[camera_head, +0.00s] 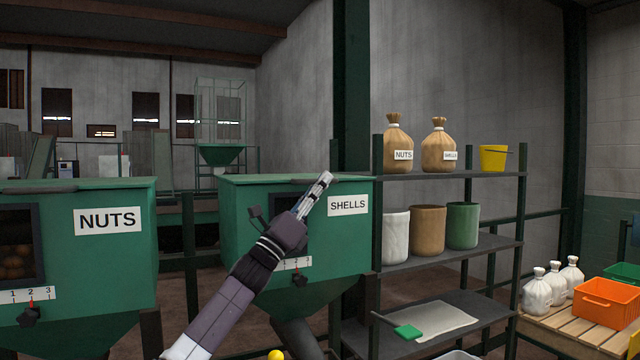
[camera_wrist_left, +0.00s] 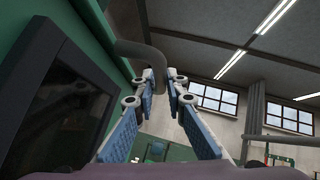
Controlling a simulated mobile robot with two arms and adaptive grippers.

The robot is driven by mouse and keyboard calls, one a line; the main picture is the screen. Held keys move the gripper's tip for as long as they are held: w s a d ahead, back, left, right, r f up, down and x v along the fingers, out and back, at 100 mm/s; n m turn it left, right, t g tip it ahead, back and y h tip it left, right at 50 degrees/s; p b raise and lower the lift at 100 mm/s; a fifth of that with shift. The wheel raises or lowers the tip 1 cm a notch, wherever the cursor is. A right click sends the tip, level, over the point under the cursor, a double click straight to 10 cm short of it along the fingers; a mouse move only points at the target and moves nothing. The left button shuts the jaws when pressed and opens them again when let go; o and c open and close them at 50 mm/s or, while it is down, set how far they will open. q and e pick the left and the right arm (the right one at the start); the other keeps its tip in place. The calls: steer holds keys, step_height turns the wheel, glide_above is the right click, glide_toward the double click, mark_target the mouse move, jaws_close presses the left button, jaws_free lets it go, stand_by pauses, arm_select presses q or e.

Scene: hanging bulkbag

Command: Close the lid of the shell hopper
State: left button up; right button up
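The green shell hopper (camera_head: 240,235) with its "SHELLS" label (camera_head: 348,205) stands at the middle of the head view. Its lid (camera_head: 250,179) looks level on top, like the one on the nuts hopper. A dark curved handle shows at the lid's front edge in the wrist view (camera_wrist_left: 140,50), partly behind a finger. My left gripper (camera_head: 322,181) is in front of the hopper's upper front, pointing up and right. Its blue-padded fingers (camera_wrist_left: 160,78) are apart with a narrow gap; the handle's end shows beyond their tips. Contact cannot be told. My right gripper is out of view.
The green nuts hopper (camera_head: 110,255) stands at the left. A dark shelf rack (camera_head: 450,175) with bags and containers stands close to the shell hopper's right. A pallet (camera_head: 555,323) with white sacks and an orange crate (camera_head: 606,303) is at the far right.

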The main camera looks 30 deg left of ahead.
arm_select(q)
steer(key=shift+a+f, duration=0.1)
steer(key=shift+s+f, duration=0.1)
steer(key=shift+f, duration=0.1)
steer(key=s+a, duration=0.1)
steer(key=s, duration=0.3)
steer(key=s+a+f, duration=0.1)
steer(key=s+a, duration=0.1)
steer(key=s, duration=0.2)
steer(key=s+a, duration=0.2)
steer(key=s, duration=0.3)
steer(key=shift+a+f, duration=0.1)
steer(key=shift+f, duration=0.25)
